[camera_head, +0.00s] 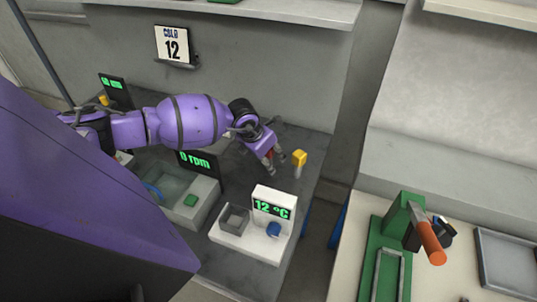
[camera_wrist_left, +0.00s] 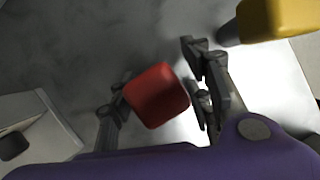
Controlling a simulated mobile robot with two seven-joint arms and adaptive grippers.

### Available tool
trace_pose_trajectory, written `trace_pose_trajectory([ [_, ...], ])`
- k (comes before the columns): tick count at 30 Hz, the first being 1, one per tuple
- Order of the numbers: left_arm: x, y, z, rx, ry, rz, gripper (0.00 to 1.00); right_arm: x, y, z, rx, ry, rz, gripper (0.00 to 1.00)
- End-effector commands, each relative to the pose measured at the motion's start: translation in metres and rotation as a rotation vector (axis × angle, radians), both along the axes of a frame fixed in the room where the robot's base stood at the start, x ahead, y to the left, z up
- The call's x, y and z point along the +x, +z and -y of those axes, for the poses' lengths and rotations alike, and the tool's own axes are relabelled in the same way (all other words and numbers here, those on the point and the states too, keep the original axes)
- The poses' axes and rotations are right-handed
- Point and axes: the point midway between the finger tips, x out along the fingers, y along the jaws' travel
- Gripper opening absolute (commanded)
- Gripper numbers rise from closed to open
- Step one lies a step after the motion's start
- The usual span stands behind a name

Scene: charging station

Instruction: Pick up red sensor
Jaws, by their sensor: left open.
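The red sensor (camera_wrist_left: 157,96) shows in the left wrist view between the two fingers of my left gripper (camera_wrist_left: 158,100). Its red top is nearer the right finger, with a gap to the left finger. In the head view only a small red patch of the sensor (camera_head: 269,155) shows beside the fingers of my left gripper (camera_head: 272,164); the rest is hidden. My left gripper is open and low over the dark table (camera_head: 245,170). My right gripper is not in view.
A yellow-topped sensor (camera_head: 299,158) stands close to the right of my left gripper; it also shows in the left wrist view (camera_wrist_left: 275,18). A white 12 °C unit (camera_head: 265,250) stands in front. A 0 rpm tank (camera_head: 205,205) is to the left. A green device (camera_head: 385,250) stands on another table.

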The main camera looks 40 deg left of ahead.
Motion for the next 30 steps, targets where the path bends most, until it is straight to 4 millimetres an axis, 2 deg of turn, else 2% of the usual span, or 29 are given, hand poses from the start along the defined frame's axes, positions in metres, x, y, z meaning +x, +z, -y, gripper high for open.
trace_pose_trajectory([
  [5,0.0005,0.0006,-0.0001,0.0,-0.001,0.001,0.46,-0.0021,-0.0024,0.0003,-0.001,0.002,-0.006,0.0],
  [6,0.0005,0.0007,0.0,0.0,-0.001,0.001,0.43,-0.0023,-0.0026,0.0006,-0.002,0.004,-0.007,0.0],
  [16,0.0003,0.0008,0.0,0.0,-0.001,0.001,0.0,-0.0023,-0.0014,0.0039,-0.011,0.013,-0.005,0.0],
  [26,0.0006,0.0012,0.0,0.0,-0.001,0.002,0.0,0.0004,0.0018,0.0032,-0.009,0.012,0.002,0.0],
  [30,0.0012,0.0087,-0.0001,0.001,-0.001,0.004,0.0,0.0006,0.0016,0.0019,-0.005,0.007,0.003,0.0],
])
